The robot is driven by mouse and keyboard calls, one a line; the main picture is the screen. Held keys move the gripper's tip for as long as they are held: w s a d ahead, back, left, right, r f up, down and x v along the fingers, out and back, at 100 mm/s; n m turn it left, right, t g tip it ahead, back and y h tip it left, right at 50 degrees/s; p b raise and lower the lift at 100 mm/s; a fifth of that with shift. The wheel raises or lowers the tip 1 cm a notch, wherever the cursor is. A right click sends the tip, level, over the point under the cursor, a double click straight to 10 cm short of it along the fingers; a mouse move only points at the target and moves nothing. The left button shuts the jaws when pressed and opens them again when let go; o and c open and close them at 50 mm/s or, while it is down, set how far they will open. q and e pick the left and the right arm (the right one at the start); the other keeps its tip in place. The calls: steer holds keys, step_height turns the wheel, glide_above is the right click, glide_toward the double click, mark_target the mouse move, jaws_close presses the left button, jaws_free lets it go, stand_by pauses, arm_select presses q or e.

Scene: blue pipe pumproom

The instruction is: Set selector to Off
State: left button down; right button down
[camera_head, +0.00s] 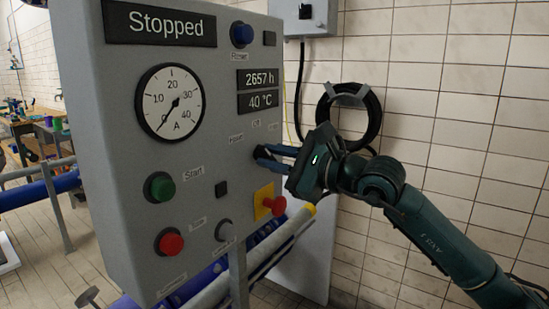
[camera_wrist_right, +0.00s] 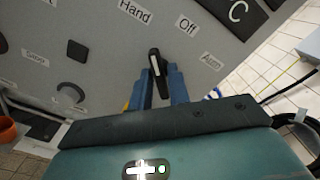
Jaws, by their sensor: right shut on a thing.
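The selector (camera_wrist_right: 155,65) is a black knob with a white line on the grey control panel (camera_head: 95,150). Its labels read Hand (camera_wrist_right: 135,10), Off (camera_wrist_right: 188,25) and one I take as Auto (camera_wrist_right: 211,62). The white line points up and slightly left in the right wrist view, closer to Hand than to Off. My right gripper (camera_head: 262,153) is at the panel, its blue fingers on either side of the knob and shut on it. My left gripper is not in view.
A red knob on a yellow plate (camera_head: 267,202) sits just below my right gripper. A green Start button (camera_head: 160,187), a red button (camera_head: 170,242) and a gauge (camera_head: 171,101) are to the left. A black hose coil (camera_head: 372,125) hangs on the tiled wall behind. The display reads Stopped.

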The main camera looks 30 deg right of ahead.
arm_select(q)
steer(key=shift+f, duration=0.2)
arm_select(e)
steer(key=shift+m, duration=0.3)
steer(key=m+b, duration=0.1)
steer(key=m, duration=0.1)
steer(key=shift+f+m+b, duration=0.1)
steer(key=shift+m+b, duration=0.3)
steer(key=m, duration=0.3)
steer(key=shift+m+b, duration=0.35)
steer(key=shift+m, duration=0.05)
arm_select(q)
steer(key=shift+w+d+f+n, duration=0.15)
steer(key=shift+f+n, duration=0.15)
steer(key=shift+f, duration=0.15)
arm_select(e)
steer(key=shift+m, duration=0.7)
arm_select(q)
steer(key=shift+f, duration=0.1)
arm_select(e)
steer(key=c, duration=1.5)
jaws_free()
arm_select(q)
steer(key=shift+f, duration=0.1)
arm_select(e)
steer(key=shift+s, duration=0.1)
